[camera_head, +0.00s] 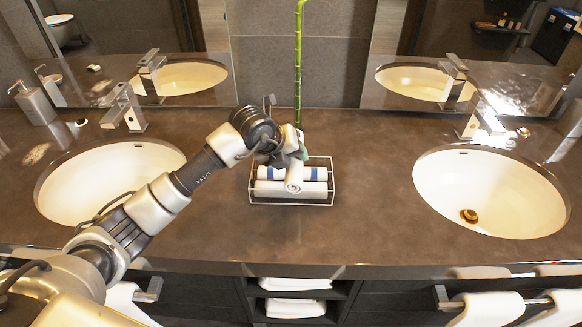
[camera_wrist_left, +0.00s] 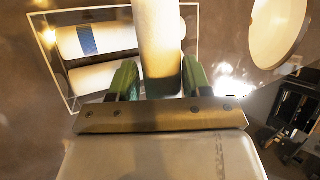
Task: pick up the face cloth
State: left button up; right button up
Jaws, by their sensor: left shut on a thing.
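My left gripper (camera_head: 290,156) is over the wire basket in the middle of the counter. Its green-tipped fingers (camera_wrist_left: 159,82) are shut on a rolled white face cloth (camera_head: 294,177), one finger on each side. In the left wrist view the held face cloth (camera_wrist_left: 158,35) stretches away from the fingers over the basket. From these views I cannot tell whether it still touches the rolls below. The white wire basket (camera_head: 290,204) holds other rolled white cloths (camera_head: 268,188), some with a blue band. My right gripper is not in view.
A left sink (camera_head: 105,180) and a right sink (camera_head: 490,190) flank the basket. A tall green bamboo stalk (camera_head: 298,70) rises just behind the basket. A soap dispenser (camera_head: 35,103) stands at the far left. The counter between basket and right sink is clear.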

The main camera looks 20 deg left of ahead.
pick_arm(q)
jog(key=s+d+r+b, duration=0.2)
jog(key=s+d+r, duration=0.4)
jog(key=d, duration=0.3)
jog(key=shift+s+d+r, duration=0.25)
jog(key=shift+s+r, duration=0.15)
jog(key=shift+r, duration=0.25)
jog(key=o, duration=0.5)
jog(key=shift+c, duration=0.2)
jog(key=c, duration=0.3)
